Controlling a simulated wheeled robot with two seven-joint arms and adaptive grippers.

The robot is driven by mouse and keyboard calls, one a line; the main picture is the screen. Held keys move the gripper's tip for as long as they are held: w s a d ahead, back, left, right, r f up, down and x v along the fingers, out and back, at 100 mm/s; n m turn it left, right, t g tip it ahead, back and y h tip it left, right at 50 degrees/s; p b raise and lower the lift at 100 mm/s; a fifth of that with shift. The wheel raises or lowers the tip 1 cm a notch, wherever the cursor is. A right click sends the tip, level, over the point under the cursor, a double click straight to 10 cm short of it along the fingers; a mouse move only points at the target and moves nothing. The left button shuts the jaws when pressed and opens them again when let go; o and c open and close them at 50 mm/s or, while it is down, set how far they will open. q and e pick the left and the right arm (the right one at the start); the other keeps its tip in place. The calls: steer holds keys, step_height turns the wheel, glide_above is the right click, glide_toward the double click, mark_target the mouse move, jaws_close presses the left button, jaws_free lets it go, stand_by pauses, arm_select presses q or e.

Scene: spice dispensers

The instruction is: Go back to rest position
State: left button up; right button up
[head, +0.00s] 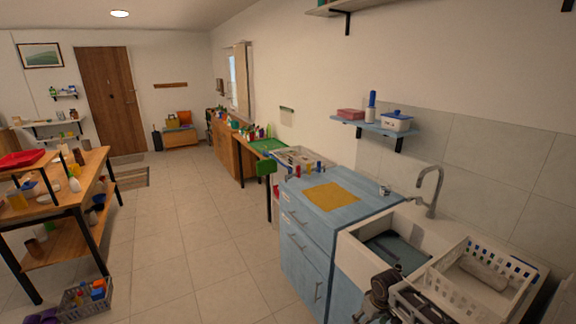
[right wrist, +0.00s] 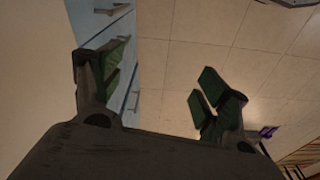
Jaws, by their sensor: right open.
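My right gripper (right wrist: 160,88) shows in the right wrist view. Its two dark fingers with green pads are spread wide, with nothing between them. Past the fingers are the blue cabinet front and the pale tiled floor. In the head view, a dark jointed piece (head: 384,288), which looks like part of my arm, shows at the bottom edge by the sink. My left gripper is not in view. Several small coloured dispensers (head: 308,167) stand at the far end of the blue counter (head: 365,196), apart from any gripper.
An orange mat (head: 332,196) lies on the blue counter. A sink (head: 352,247) and a white dish rack (head: 500,268) stand at right. A wooden shelf table (head: 85,187) is at left, with a grey crate (head: 72,304) on the floor. The tiled floor (head: 190,240) between is clear.

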steer(key=s+d+f+m+b, duration=0.1)
steer(key=s+f, duration=0.5)
steer(key=f, duration=0.4)
steer(key=s+d+f+t+b, duration=0.1)
steer(key=s+d+f+b, duration=0.1)
steer(key=s+f, duration=0.65)
steer(key=s+d+f+m+b, duration=0.1)
steer(key=s+f, duration=0.2)
steer(key=f, duration=1)
arm_select(q)
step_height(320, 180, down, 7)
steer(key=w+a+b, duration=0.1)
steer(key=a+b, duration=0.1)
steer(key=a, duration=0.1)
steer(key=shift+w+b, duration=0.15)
steer(key=shift+b, duration=0.25)
arm_select(e)
steer(key=s+f, duration=0.5)
steer(key=s, duration=0.6)
steer(key=s+a+f, duration=0.1)
steer(key=s+f, duration=0.4)
steer(key=s, duration=0.6)
steer(key=s+a+f+n+h, duration=0.1)
steer(key=s+f, duration=0.4)
steer(key=s, duration=0.6)
steer(key=shift+a+f+g, duration=0.2)
steer(key=shift+f+g, duration=0.05)
steer(key=shift+g, duration=0.15)
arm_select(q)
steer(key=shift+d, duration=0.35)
